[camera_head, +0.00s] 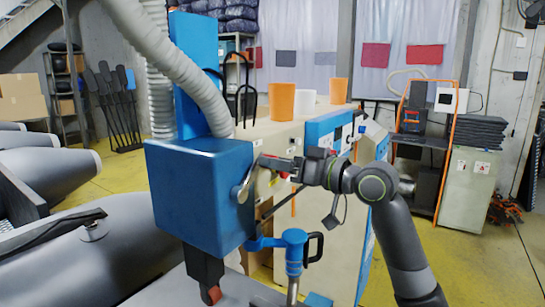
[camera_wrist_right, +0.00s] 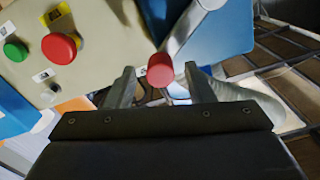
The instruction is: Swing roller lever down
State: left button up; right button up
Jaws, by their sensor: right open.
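The roller lever is a silver arm (camera_head: 246,185) on the side of a blue machine head (camera_head: 200,195). It slants up from its pivot toward my right gripper (camera_head: 270,166). In the right wrist view the lever's silver arm (camera_wrist_right: 190,28) ends in a red knob (camera_wrist_right: 160,70). The knob appears between the two open fingers of my right gripper (camera_wrist_right: 159,76); I cannot tell whether they touch it. In the head view the knob is largely hidden by the gripper. My left gripper is not in view.
A beige control panel (camera_wrist_right: 85,35) with red and green buttons lies beside the lever. A blue clamp-like part with a handle (camera_head: 295,245) stands below the gripper. Grey inflatable boats (camera_head: 90,260) lie at left. Orange and white cups (camera_head: 282,100) stand behind. Yellow floor is open at right.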

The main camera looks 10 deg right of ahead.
jog(key=shift+x, duration=0.9)
grip_shut()
